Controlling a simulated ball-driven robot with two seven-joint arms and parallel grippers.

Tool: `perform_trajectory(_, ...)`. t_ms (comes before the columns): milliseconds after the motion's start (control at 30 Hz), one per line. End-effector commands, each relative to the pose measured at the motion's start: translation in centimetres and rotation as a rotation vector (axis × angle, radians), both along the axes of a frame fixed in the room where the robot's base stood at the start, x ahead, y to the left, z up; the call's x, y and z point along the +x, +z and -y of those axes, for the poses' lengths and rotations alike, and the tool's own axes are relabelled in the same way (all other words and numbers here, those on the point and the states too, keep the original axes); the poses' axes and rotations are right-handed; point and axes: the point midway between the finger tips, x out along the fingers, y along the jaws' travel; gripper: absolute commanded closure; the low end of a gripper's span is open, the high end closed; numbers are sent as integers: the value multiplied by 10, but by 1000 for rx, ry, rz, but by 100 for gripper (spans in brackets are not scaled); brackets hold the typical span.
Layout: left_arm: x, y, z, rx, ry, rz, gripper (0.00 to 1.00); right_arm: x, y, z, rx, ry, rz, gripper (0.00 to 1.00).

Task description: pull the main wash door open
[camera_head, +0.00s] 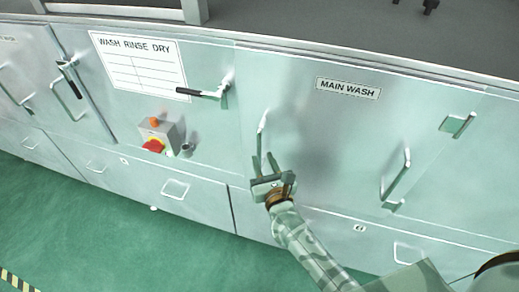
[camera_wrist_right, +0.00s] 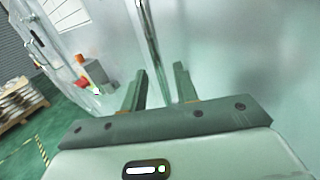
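The main wash door (camera_head: 320,130) is a flat grey metal panel under a "MAIN WASH" label (camera_head: 348,89). It looks shut, flush with its neighbours. Its upright bar handle (camera_head: 262,125) is near the door's left edge. My right gripper (camera_head: 264,158) is in front of the handle's lower end, with its two fingers apart. In the right wrist view the handle (camera_wrist_right: 150,35) runs down between the fingers of my right gripper (camera_wrist_right: 160,72). I see no finger closed on the bar; whether they touch it I cannot tell. My left gripper is out of view.
Left of the door are a lever handle (camera_head: 205,93), a "WASH RINSE DRY" sign (camera_head: 138,65) and a control box (camera_head: 160,136) with a red button. Another handle (camera_head: 396,184) is to the right. Lower panels run beneath. The green floor (camera_head: 120,225) in front is clear.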

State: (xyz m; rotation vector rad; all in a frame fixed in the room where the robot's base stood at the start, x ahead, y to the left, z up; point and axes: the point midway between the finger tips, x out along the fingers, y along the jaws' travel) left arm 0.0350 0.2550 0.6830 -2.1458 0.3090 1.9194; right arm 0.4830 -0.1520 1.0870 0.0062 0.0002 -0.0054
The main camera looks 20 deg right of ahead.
Motion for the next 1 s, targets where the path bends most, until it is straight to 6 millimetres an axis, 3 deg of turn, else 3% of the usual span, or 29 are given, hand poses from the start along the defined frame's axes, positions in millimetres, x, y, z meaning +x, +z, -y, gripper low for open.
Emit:
perform_trajectory(100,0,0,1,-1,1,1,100,23,1,0,1,0,2,70)
perform_trajectory(233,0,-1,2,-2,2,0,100,38,-1,0,-1,0,0,70)
perform_trajectory(600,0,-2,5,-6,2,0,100,44,-1,0,0,0,-1,70)
perform_trajectory(733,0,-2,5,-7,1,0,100,44,-1,0,0,0,-1,100)
perform_trajectory(1000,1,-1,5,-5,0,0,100,42,-1,0,-1,4,-1,100)
